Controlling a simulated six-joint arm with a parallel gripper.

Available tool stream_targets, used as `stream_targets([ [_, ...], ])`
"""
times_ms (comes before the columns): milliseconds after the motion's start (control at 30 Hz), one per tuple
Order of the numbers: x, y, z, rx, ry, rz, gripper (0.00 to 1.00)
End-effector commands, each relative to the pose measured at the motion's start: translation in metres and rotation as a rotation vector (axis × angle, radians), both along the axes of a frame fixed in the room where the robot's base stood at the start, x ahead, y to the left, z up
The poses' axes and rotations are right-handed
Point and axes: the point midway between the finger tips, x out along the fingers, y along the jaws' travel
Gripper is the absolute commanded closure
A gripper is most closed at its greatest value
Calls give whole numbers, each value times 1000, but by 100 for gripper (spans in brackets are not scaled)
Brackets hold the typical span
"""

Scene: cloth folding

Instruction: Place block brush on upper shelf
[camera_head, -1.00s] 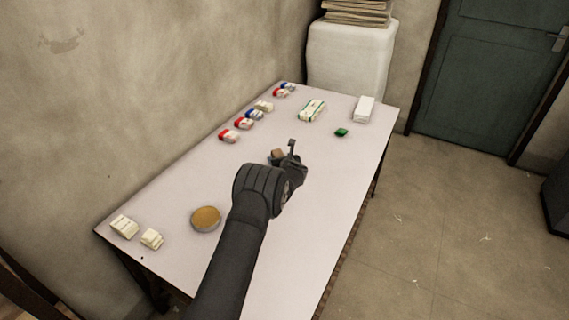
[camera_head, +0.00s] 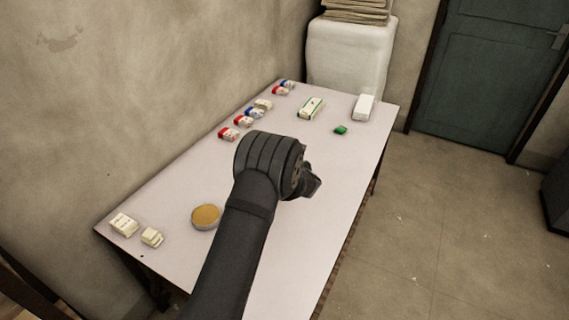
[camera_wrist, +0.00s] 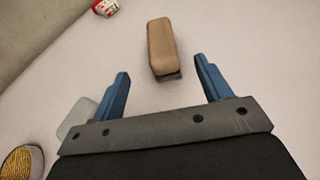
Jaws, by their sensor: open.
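The block brush (camera_wrist: 160,45) shows in the wrist view as a wooden block with a dark underside, lying on the table just beyond my gripper's fingertips. My gripper (camera_wrist: 163,83) is open, with its two blue fingers spread apart and nothing between them. The brush sits ahead of the gap between the fingers, roughly centred and apart from them. In the head view my gripper (camera_head: 312,184) is over the middle of the table, and my arm hides the brush there. No upper shelf can be made out in the frames.
The white table (camera_head: 165,195) holds red and blue small packs (camera_head: 245,121) along the wall side, a white box (camera_head: 363,107), a green item (camera_head: 341,130), a green-white box (camera_head: 310,108), a round tan-topped tin (camera_head: 205,217) and pale packs (camera_head: 125,224). The right side of the table is clear.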

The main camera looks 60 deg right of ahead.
Motion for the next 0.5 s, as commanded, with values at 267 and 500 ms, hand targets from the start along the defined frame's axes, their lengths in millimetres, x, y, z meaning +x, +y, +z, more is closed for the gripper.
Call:
stream_targets([
  [267,0,0,0,0,0,0,29],
  [500,-25,21,-3,4,0,-2,29],
])
